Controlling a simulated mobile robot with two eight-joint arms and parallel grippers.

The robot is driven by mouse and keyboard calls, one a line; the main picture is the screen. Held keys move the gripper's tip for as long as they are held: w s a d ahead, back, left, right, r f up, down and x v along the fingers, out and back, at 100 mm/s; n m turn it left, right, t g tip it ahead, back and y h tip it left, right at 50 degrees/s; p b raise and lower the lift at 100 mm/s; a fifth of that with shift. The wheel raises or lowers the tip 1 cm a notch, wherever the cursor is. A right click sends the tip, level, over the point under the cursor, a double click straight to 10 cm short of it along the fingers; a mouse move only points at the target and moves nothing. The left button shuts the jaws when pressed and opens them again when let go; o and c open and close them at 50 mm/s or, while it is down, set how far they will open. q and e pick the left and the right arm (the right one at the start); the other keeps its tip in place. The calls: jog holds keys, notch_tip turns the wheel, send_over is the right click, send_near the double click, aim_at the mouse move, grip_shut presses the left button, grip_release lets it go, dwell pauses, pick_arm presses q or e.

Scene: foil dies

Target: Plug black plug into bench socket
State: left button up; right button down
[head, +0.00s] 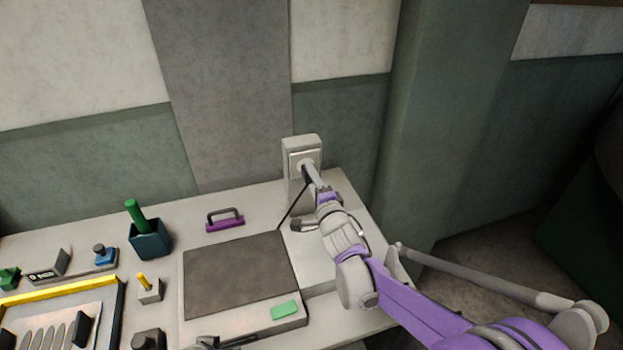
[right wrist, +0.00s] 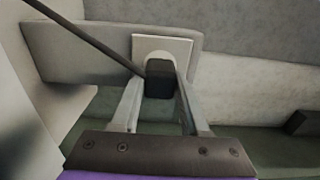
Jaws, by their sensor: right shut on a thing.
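The bench socket (head: 301,146) is a pale box with a plate, standing upright at the back right of the bench. In the right wrist view its square plate and pale round face (right wrist: 160,48) are straight ahead. My right gripper (head: 307,172) is at the front of the socket. It is shut on the black plug (right wrist: 159,80), which sits between the two fingers. The plug overlaps the round face in this view; I cannot tell whether its pins are in. A dark cord (right wrist: 88,38) runs off to the upper left.
A dark blue cup (head: 150,240) with a green rod stands farther left. A yellow-edged tray (head: 60,294) is at lower left. The wall is close behind the socket.

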pick_arm(q)
jog(key=shift+s+f+b, duration=0.1)
jog(key=shift+f+b, duration=0.2)
jog(key=shift+f, duration=0.1)
dwell(0.4)
jog(key=shift+f, duration=0.1)
pick_arm(e)
jog(key=shift+w+a, duration=0.15)
jog(key=shift+w, duration=0.35)
dwell(0.4)
jog(key=shift+c, duration=1.7)
grip_release()
pick_arm(q)
jog(key=shift+f, duration=0.2)
pick_arm(e)
jog(key=shift+s, duration=0.45)
pick_arm(q)
jog(key=shift+s+f+b, duration=0.2)
jog(key=shift+f+b, duration=0.3)
jog(key=shift+b, duration=0.05)
jog(key=shift+s+f+b, duration=0.15)
jog(key=shift+f+b, duration=0.35)
jog(key=shift+b, duration=0.05)
pick_arm(e)
jog(key=v, duration=1)
